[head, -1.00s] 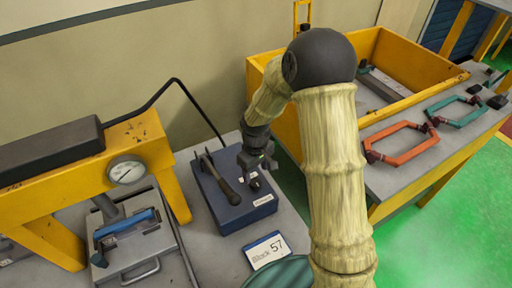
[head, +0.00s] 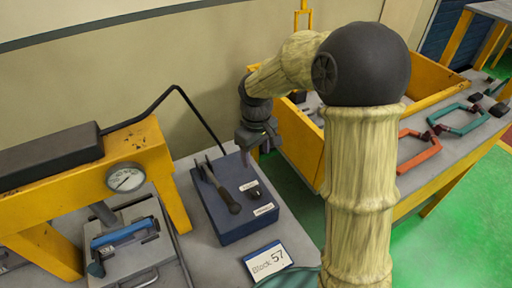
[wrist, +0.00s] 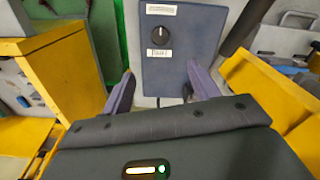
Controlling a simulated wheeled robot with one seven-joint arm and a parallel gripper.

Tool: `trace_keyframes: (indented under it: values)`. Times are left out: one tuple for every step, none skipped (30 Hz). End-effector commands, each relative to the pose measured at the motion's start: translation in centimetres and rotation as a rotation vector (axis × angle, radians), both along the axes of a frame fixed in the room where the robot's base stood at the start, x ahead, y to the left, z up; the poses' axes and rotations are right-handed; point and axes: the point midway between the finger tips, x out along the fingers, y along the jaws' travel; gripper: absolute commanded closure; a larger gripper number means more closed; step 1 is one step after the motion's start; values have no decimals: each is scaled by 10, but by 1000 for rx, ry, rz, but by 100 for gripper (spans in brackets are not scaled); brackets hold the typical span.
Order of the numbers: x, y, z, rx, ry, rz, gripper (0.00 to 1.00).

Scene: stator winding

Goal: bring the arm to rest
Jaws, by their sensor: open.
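My gripper (head: 258,138) hangs from my bent arm above the back right corner of a dark blue control box, apart from it. In the wrist view my gripper (wrist: 158,90) shows two fingers spread wide with nothing between them. The blue box (head: 238,222) has a black knob (head: 254,192), a lever with a dark handle, and two white labels. In the wrist view the box (wrist: 180,75) lies beyond the fingertips, with its knob (wrist: 160,35) facing me. Part of the gripper's far side is hidden in the head view.
A yellow press frame with a round gauge (head: 125,178) stands at the left over a grey fixture with a blue handle (head: 122,236). A yellow-sided crate (head: 300,140) and orange (head: 414,152) and teal (head: 460,118) frames lie on the right bench. A "Block 57" sign (head: 268,260) lies in front.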

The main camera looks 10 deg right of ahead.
Motion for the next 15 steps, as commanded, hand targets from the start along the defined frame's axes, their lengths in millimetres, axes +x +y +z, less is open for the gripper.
trace_keyframes:
  values:
    - [0,0,0,0,0,0,40]
    - [0,0,0,0,0,0,40]
    - [0,0,0,0,0,0,40]
    - [0,0,0,0,0,0,40]
    - [0,0,0,0,0,0,40]
    - [-1,0,0,0,0,-2,40]
    - [-1,-1,0,0,-1,-6,40]
    - [-3,-2,0,0,-5,-12,40]
    - [-6,-5,0,0,-9,-26,40]
    - [-9,-8,0,-1,-13,-41,40]
    - [-13,-11,0,0,-21,-60,40]
    - [-19,-17,0,0,-31,-92,40]
    - [-25,-22,-1,2,-40,-120,40]
    - [-32,-27,-1,4,-51,-151,40]
    - [-42,-35,-2,7,-67,-198,40]
